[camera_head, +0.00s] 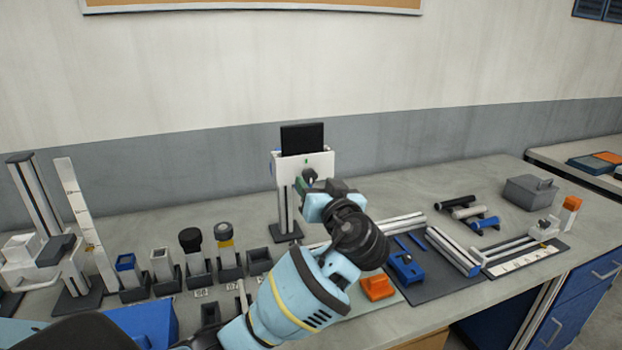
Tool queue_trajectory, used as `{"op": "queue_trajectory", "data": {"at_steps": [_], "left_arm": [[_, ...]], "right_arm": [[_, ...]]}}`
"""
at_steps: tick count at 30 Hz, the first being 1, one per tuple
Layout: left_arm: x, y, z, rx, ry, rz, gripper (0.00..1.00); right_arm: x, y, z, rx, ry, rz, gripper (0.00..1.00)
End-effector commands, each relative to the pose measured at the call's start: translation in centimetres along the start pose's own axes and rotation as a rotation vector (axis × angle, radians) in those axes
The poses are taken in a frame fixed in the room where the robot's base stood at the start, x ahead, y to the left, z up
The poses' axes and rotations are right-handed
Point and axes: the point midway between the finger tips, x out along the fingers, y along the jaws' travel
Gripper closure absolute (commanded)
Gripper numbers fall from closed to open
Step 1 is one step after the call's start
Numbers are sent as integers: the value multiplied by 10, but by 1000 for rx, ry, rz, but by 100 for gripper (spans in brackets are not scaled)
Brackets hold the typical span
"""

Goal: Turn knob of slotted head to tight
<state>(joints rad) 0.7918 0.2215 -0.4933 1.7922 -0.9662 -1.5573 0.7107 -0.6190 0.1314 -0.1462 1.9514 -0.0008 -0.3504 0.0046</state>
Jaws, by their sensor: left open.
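The slotted head is probably the white block (292,166) on a grey post (287,215) at the middle of the bench, with a black panel (302,138) standing above it. My left gripper (316,186) is open right at the front of the block, close to the knob. My wrist hides the block's lower right part, and I cannot tell whether the fingers touch the knob. My right gripper is not in view.
Black holders with capped parts (190,240) and a white stand (40,205) are on the left. Blue tools (405,267), an orange block (377,287), rails (453,251) and a grey box (530,192) are on the right. Bare bench lies behind, right of the post.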

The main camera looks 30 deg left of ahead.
Motion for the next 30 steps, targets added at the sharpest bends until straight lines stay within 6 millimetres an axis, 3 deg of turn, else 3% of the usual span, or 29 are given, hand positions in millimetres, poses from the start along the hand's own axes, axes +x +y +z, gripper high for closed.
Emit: {"op": "queue_trajectory", "data": {"at_steps": [7,18,28,30], "left_arm": [[29,-1,-1,-1,1,-1,47],[35,0,0,-1,-2,0,47],[35,0,0,-1,-2,0,89],[35,0,0,-1,-2,0,91]], "right_arm": [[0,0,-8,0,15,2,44],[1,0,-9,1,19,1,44],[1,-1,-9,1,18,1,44],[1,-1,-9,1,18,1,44]]}}
